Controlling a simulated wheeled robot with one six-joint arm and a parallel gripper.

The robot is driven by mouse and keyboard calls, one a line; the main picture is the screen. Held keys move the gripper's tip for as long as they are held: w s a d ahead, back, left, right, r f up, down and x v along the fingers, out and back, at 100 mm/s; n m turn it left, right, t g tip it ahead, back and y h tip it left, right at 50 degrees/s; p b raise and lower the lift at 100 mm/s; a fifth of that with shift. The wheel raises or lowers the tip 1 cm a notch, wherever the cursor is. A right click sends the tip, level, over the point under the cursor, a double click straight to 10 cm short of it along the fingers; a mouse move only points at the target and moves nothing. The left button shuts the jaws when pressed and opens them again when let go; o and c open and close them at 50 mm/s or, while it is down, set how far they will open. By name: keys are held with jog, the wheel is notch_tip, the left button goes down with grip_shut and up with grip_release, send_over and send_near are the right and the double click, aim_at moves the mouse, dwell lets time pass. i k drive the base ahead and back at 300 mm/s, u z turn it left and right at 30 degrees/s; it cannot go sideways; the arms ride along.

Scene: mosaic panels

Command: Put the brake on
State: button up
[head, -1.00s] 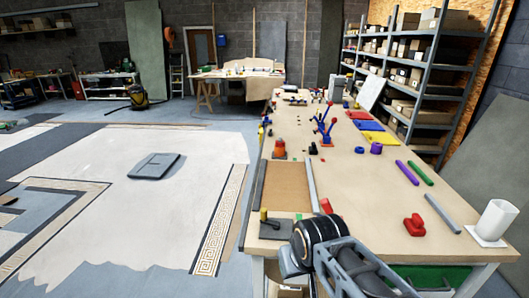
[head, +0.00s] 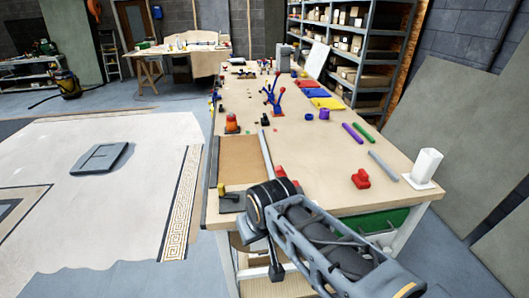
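No part that I can name for certain as the brake shows. A dark plate with a yellow-topped upright handle (head: 222,190) sits at the near left corner of the workbench (head: 335,190). A group of blue and red levers (head: 272,98) stands farther back on the bench. My arm reaches in from the lower right to a black round joint in front of the bench's near edge. My gripper cannot be made out. A dark part hangs below the joint, and I cannot tell what it is.
A red block (head: 361,179), a grey bar (head: 383,165) and a white holder (head: 426,166) lie on the bench's right side. Shelves (head: 345,50) stand behind. Open floor with mosaic panels (head: 75,220) is at the left; leaning boards (head: 450,120) are at the right.

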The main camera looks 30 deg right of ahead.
aim_at(279, 170)
jog(key=u, duration=0.6)
jog(key=k, duration=1.35)
jog(key=u, duration=1)
jog(key=i, duration=1.25)
jog(key=z, duration=0.8)
jog(key=i, duration=0.55)
jog(key=z, duration=0.7)
